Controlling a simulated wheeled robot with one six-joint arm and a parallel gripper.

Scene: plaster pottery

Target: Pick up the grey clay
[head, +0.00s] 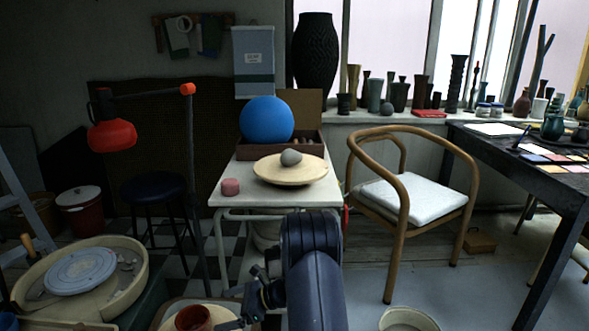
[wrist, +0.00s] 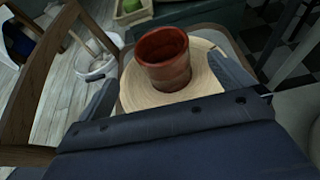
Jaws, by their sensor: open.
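The grey clay (head: 291,157) is a small rounded lump on a round pale board (head: 268,175) on the white table (head: 228,196). My gripper (wrist: 170,82) is open, its fingers apart on either side of the view. It is low in front of the table, well away from the clay and nearer to me. The clay is not in the wrist view. A reddish-brown cup (wrist: 164,60) stands upright on a round pale disc (wrist: 202,90) beyond the fingers; I cannot tell if they touch it. The cup also shows at the bottom of the head view (head: 193,319).
A blue ball (head: 267,120) rests on a brown box (head: 308,145) behind the clay. A wooden chair (head: 400,185) stands to the right, a pottery wheel (head: 80,272) to the left. The table's front right is clear.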

